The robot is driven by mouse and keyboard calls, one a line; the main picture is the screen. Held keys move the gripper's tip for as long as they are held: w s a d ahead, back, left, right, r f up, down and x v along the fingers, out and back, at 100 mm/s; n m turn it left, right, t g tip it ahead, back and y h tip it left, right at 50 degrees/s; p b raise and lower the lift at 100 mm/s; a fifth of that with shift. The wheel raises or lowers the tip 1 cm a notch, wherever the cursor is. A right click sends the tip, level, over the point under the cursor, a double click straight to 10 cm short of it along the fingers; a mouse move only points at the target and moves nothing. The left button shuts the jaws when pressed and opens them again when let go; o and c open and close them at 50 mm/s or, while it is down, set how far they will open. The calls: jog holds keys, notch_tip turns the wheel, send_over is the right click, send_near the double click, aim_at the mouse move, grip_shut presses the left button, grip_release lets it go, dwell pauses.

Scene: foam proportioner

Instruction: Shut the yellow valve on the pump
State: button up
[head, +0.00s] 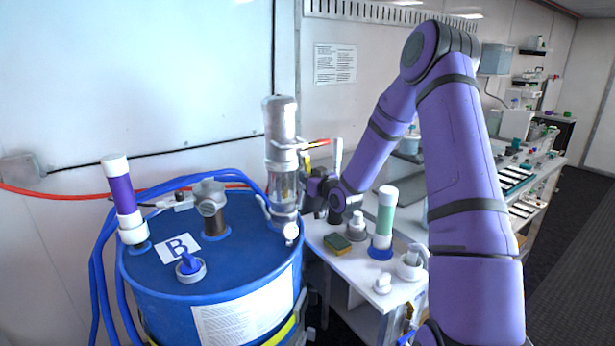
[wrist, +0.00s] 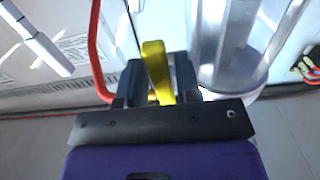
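The yellow valve lever (wrist: 157,68) stands between the two dark fingers of my gripper (wrist: 160,78) in the wrist view. A finger lies close on each side of it. Whether both fingers press on it I cannot tell. In the head view my gripper (head: 318,190) is right beside the pump (head: 281,150), an upright grey and clear cylinder on the blue drum. A small red and yellow piece (head: 318,143) shows at the pump's right side, above my gripper. The joint of the yellow lever is hidden behind my fingers and the pump.
The blue drum (head: 165,275) carries a purple-banded tube (head: 122,196), a grey fitting (head: 209,198) and a blue-handled cap (head: 190,265). A white bench (head: 345,268) on the right holds a sponge (head: 338,244) and a green-banded tube (head: 385,218). A red bent rod (wrist: 96,50) passes left of my fingers.

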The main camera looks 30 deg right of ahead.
jog(key=shift+w, duration=0.5)
grip_shut()
jog(key=d+r+n, duration=0.5)
jog(key=n, duration=1.2)
jog(key=shift+n, duration=0.4)
dwell(0.3)
